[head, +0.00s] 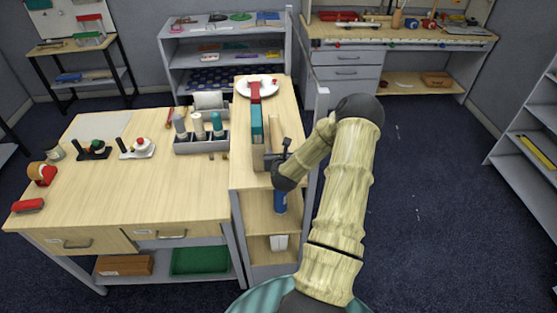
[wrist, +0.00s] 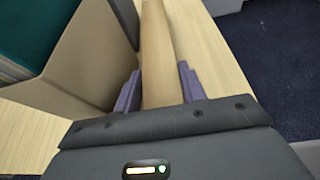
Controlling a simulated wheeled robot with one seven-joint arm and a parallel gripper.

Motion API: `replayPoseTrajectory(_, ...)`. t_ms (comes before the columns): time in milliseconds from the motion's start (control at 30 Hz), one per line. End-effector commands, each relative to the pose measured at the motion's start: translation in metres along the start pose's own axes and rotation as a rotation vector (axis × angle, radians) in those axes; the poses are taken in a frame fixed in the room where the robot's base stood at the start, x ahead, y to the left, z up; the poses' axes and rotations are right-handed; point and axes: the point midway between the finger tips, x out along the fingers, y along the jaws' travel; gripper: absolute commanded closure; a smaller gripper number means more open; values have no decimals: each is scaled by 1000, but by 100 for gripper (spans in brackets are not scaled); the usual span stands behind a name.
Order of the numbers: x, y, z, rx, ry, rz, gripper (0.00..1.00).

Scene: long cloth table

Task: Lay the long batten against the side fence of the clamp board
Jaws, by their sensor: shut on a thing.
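In the wrist view, my gripper (wrist: 159,88) is shut on a long, light-brown wooden batten (wrist: 158,45), which runs away from me between the purple fingers. A tan panel (wrist: 85,62) with a teal face behind it stands close to the left of the batten. I cannot clearly make out the clamp board or its side fence.
A white plate (head: 262,90) with a red thing sits at the far end of the narrow section. A grey holder (head: 201,143) with several bottles stands left of the gripper. The wide tabletop (head: 130,195) has free room. Blue carpet floor lies to the right.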

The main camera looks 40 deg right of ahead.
Motion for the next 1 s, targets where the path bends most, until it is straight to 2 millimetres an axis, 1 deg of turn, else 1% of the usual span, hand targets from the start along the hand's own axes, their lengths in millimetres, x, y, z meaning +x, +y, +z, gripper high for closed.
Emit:
replayPoseTrajectory(300, 12, 0, -30, 0, 1, 0, 86)
replayPoseTrajectory(633, 14, 0, -34, 0, -1, 0, 86)
replayPoseTrajectory(667, 14, 0, -34, 0, 1, 0, 57)
replayPoseTrajectory(700, 13, 0, -34, 0, 1, 0, 50)
replayPoseTrajectory(1000, 13, 0, -33, 0, 1, 0, 50)
